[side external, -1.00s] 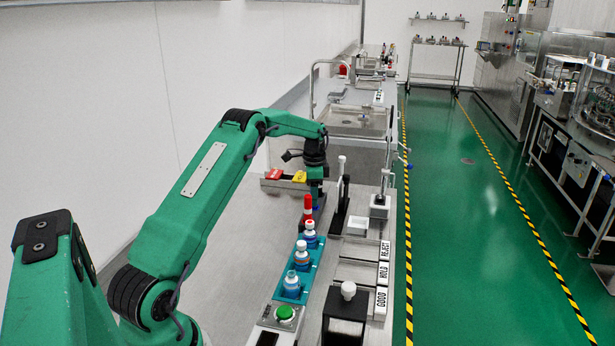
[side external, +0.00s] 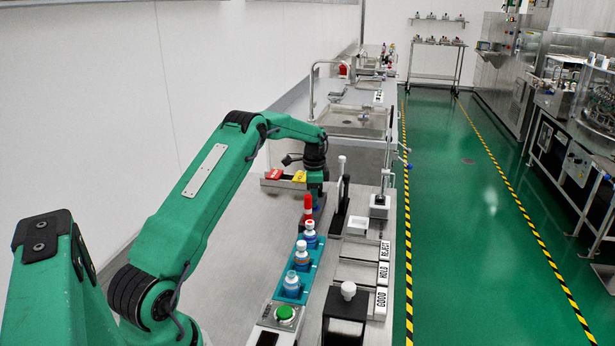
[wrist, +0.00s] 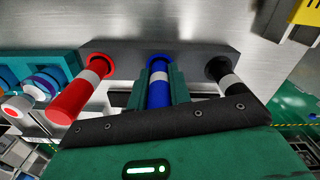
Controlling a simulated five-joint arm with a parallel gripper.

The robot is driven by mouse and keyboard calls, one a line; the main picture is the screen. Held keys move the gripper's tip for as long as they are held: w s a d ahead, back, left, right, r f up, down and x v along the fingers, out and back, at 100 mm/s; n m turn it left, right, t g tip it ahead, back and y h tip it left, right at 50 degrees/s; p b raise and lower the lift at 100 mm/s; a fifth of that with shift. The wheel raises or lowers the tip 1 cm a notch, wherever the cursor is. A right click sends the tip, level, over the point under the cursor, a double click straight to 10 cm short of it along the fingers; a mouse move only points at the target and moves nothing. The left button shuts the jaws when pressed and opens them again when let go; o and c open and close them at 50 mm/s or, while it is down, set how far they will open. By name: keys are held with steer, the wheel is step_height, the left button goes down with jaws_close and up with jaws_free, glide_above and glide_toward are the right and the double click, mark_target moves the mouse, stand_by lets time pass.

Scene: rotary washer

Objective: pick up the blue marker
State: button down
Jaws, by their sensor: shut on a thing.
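The blue marker (wrist: 158,92), with a white band, stands in a dark holder block (wrist: 125,52) in the wrist view. The green fingers of my gripper (wrist: 159,88) are shut on it, one finger on each side. A red marker (wrist: 80,95) is to the left and a black marker (wrist: 225,75) to the right in the same holder. In the side view, my gripper (side external: 315,198) is low over the bench beside the red marker (side external: 307,207); the blue marker is mostly hidden there.
A teal rack (side external: 298,262) with several small bottles stands nearer the camera. Red and yellow pieces (side external: 285,176) lie behind my gripper. A black upright stand (side external: 341,205) and trays labelled GOOD, HOLD and REJECT are to the right. The bench at left is clear.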

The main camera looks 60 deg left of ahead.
steer(key=shift+r, duration=0.75)
steer(key=r, duration=0.3)
steer(key=shift+d, duration=0.2)
steer(key=d+r, duration=0.6)
steer(key=d, duration=0.5)
steer(key=shift+d+r, duration=0.15)
steer(key=shift+r, duration=0.1)
steer(key=shift+w, duration=0.1)
steer(key=shift+r, duration=0.8)
steer(key=shift+r, duration=1.4)
steer(key=shift+r, duration=0.3)
